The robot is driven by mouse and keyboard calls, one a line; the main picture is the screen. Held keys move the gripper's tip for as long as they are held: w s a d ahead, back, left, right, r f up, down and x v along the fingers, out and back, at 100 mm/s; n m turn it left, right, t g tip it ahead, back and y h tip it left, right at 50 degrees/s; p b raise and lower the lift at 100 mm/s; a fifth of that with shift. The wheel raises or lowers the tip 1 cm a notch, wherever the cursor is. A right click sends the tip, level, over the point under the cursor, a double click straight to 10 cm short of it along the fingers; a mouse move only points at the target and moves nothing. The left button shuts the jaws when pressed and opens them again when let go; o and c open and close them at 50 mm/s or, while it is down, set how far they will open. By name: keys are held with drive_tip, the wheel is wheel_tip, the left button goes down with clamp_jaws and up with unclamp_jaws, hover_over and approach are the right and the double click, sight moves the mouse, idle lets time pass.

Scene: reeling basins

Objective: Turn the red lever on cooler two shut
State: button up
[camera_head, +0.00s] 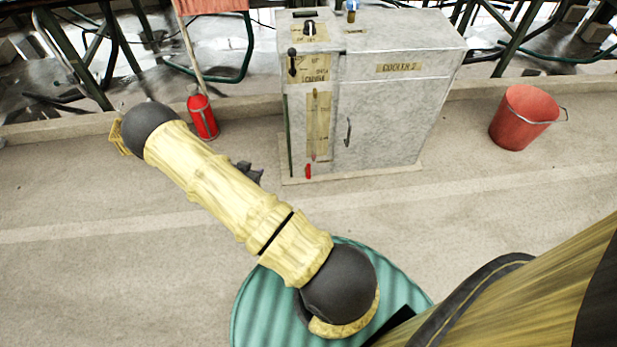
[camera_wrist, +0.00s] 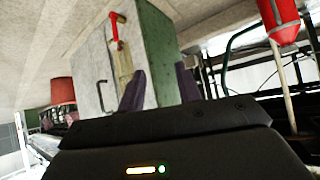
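Cooler two (camera_head: 385,115) is a grey cabinet labelled "COOLER 2", standing on a low plinth. Its red lever (camera_head: 308,171) is small and sits low on the front at the left, under a tan gauge strip (camera_head: 318,125). The lever looks roughly upright in the head view. In the wrist view, which is turned about upside down, the red lever (camera_wrist: 117,32) lies nearly in line with the strip. My gripper (camera_head: 250,172) is left of the cooler and apart from it. In the wrist view my gripper (camera_wrist: 160,88) has its two dark fingers spread, with nothing between them.
A red extinguisher (camera_head: 202,117) stands left of the cooler, near the low kerb. A red bucket (camera_head: 523,117) is to its right. The cooler also has a dark door handle (camera_head: 348,132) and a black lever (camera_head: 292,62). The floor before the cooler is clear.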

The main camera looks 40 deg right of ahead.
sight(308, 170)
drive_tip(key=s+d+f+t+h+b, duration=0.1)
drive_tip(key=s+d+f+h+b, duration=0.1)
drive_tip(key=f, duration=0.4)
drive_tip(key=s+d+f+t+h+b, duration=0.1)
drive_tip(key=s+d+f+h+b, duration=0.2)
drive_tip(key=f+b, duration=0.2)
drive_tip(key=s+d+f+m+h+b, duration=0.1)
drive_tip(key=s+d+f+h+b, duration=0.1)
drive_tip(key=f, duration=0.7)
drive_tip(key=shift+s+d+t+h+b, duration=0.3)
drive_tip(key=shift+s+d+t+b, duration=0.15)
drive_tip(key=shift+d+b, duration=0.3)
drive_tip(key=b+x, duration=0.8)
drive_tip(key=x, duration=0.8)
drive_tip(key=shift+w+d+f, duration=0.1)
drive_tip(key=shift+w+d, duration=0.2)
drive_tip(key=shift+d, duration=0.15)
clamp_jaws()
